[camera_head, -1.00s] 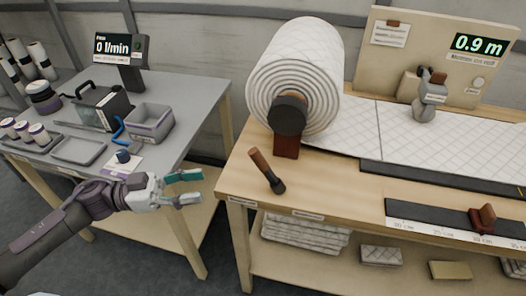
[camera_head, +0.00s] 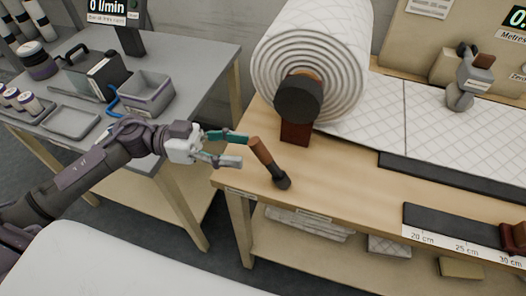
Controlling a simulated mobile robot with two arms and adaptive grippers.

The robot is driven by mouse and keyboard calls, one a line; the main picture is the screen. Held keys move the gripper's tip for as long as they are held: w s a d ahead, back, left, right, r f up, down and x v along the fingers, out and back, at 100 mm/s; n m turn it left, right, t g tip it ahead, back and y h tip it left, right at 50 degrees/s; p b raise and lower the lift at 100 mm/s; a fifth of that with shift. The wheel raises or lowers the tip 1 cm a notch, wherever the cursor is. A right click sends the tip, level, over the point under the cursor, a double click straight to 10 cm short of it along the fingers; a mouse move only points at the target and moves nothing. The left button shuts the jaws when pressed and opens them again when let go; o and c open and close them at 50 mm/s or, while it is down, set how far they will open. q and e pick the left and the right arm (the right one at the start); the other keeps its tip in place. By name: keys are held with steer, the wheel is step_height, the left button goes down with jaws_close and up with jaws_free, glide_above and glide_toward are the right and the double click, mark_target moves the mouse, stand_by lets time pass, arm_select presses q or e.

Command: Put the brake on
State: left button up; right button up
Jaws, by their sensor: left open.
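The brake lever (camera_head: 262,152) has a brown handle and a dark pivot (camera_head: 281,182) at the front left of the wooden table. Its handle leans up and to the left. My left gripper (camera_head: 238,149) is open, with its fingertips close to the left side of the handle. I cannot tell whether they touch it. The wadding roll (camera_head: 308,50) sits behind the lever, with a dark round hub (camera_head: 299,98) on a brown stand. My right gripper is not in view.
The wooden table (camera_head: 340,185) has bare surface right of the lever. A ruler strip (camera_head: 450,232) with a brown-handled slider (camera_head: 514,238) lies at the front right. A grey side table (camera_head: 205,62) with trays stands at the left. White wadding (camera_head: 430,120) runs off rightward.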

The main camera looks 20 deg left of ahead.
mark_target(263, 152)
arm_select(q)
steer(key=d, duration=0.5)
steer(key=shift+w, duration=0.35)
steer(key=shift+w+d, duration=0.1)
steer(key=shift+d, duration=0.25)
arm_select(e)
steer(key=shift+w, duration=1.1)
arm_select(q)
steer(key=shift+c, duration=0.7)
jaws_close()
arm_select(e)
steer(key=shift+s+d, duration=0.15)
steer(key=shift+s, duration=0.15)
